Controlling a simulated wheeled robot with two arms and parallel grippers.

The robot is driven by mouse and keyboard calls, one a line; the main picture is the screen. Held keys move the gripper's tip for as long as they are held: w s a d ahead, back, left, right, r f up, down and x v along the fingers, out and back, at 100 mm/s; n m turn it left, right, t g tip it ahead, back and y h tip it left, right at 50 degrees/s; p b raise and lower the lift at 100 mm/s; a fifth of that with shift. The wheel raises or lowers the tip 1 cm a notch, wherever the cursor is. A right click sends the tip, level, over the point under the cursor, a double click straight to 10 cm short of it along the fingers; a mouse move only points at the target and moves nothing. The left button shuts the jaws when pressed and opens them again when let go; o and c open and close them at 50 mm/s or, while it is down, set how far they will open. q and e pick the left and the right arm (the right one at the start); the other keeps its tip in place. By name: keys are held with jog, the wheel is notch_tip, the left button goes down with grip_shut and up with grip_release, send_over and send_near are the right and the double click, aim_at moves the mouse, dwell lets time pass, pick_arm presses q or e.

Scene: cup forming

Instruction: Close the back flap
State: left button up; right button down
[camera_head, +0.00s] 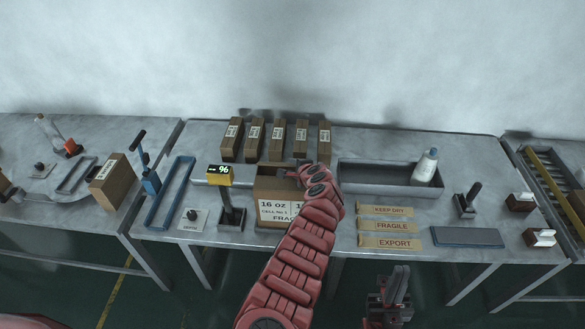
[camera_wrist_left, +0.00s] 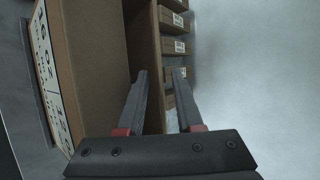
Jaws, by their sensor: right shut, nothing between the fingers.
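The open-topped brown carton (camera_head: 265,188) stands on the middle table, its front labelled "16 OZ" and "FRAG...". My left arm covers its right part. My left gripper (camera_head: 294,173) is at the carton's upper back edge. In the left wrist view the carton (camera_wrist_left: 90,50) lies at left, and the left gripper's two fingers (camera_wrist_left: 158,76) are apart. A brown panel edge at the carton's back, likely the back flap (camera_wrist_left: 155,100), shows between them; contact cannot be told. My right gripper (camera_head: 391,287) is shut and empty, low in front of the table, away from the carton.
Several small boxes (camera_head: 277,138) stand in a row behind the carton. A grey tray (camera_head: 375,183) with a white bottle (camera_head: 424,167) is to the right. Label strips (camera_head: 392,226) lie at right front.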

pick_arm(q)
jog(key=shift+w, duration=0.1)
grip_shut()
jog(key=shift+f, duration=0.1)
dwell(1.4)
